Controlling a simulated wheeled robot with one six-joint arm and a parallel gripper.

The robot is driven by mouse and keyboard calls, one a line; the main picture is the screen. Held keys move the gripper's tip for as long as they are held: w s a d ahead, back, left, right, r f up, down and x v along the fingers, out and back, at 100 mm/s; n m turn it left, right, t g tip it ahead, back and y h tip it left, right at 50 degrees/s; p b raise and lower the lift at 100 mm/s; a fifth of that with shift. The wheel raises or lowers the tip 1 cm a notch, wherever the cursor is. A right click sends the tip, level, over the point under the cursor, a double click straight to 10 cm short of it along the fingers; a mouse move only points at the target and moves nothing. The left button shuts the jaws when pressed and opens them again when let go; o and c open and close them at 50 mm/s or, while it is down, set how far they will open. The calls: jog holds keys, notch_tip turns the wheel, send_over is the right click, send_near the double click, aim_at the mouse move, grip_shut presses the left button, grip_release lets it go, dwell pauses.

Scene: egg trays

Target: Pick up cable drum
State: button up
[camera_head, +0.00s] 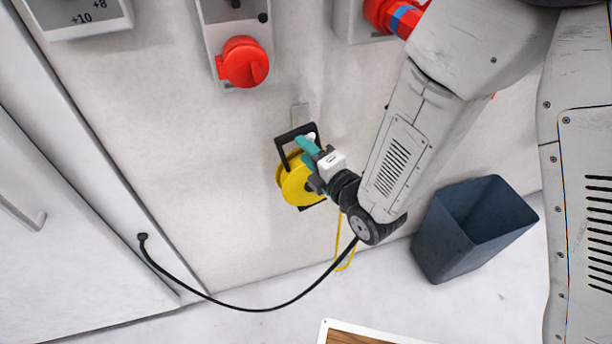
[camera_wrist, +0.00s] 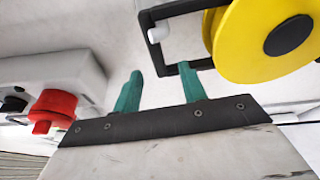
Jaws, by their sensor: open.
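The cable drum (camera_head: 293,183) is yellow with a black handle frame, and it hangs against the white wall from a small bracket. A yellow cable (camera_head: 346,262) hangs below it. My gripper (camera_head: 306,147) has teal fingers and is at the drum's handle. In the wrist view its fingers (camera_wrist: 158,85) are apart with nothing between them. The right finger appears close to the frame's lower corner; contact is unclear.
A dark blue bin (camera_head: 470,225) stands on the floor at the right. A black cable (camera_head: 255,309) runs from the wall at the left toward my arm. A white-edged board (camera_head: 345,330) is at the bottom.

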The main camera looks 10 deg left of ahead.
aim_at(292, 139)
jog(key=x, duration=0.7)
jog(key=shift+r, duration=0.25)
grip_shut()
